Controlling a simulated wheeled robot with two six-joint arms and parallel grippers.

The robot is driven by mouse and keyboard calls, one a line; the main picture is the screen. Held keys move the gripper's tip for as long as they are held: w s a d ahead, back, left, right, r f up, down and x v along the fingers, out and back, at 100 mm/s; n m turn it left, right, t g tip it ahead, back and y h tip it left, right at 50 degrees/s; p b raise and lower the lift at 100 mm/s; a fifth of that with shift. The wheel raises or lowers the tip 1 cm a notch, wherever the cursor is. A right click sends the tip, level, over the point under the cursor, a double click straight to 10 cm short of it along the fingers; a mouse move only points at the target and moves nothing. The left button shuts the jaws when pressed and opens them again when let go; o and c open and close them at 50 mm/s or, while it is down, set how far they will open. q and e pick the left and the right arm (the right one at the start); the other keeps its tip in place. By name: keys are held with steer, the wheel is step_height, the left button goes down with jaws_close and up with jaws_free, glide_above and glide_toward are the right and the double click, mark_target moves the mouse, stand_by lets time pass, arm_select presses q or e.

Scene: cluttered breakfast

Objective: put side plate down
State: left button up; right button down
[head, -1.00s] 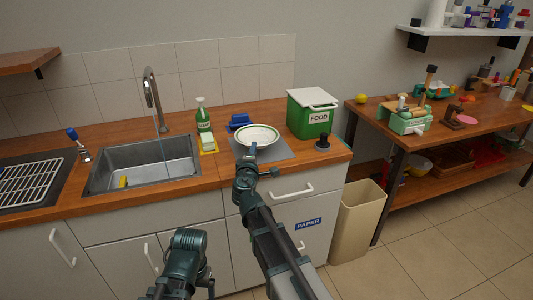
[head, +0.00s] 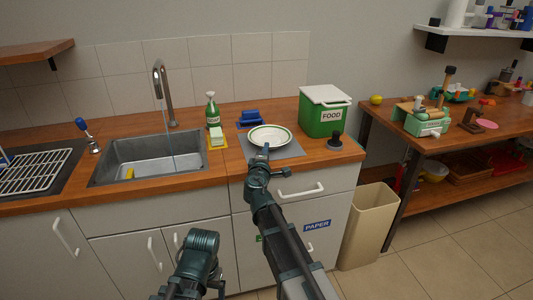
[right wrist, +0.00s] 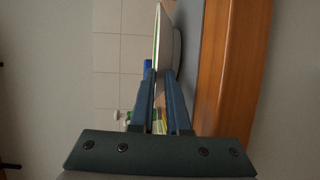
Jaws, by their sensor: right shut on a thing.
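The side plate (head: 270,135) is white with a green ring near its rim. It lies about level, over or on the grey mat (head: 291,151) on the counter. My right gripper (head: 264,153) is at the plate's near edge, shut on its rim. In the right wrist view the plate (right wrist: 163,40) shows edge-on between the two fingers (right wrist: 163,95), close beside the mat (right wrist: 188,45). I cannot tell for sure whether its base touches the mat. The lower part of my left arm shows at the bottom, but its gripper is not visible.
A green FOOD bin (head: 324,114) and a dark knobbed object (head: 335,141) stand right of the mat. A blue object (head: 251,118), a sponge on a yellow tray (head: 217,138) and a green bottle (head: 212,110) stand left and behind. The sink (head: 150,157) is further left.

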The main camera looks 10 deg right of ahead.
steer(key=shift+f, duration=0.15)
steer(key=c, duration=0.9)
jaws_free()
steer(key=shift+r, duration=0.25)
steer(key=v, duration=1.2)
steer(key=shift+p, duration=0.35)
steer(key=shift+f, duration=0.1)
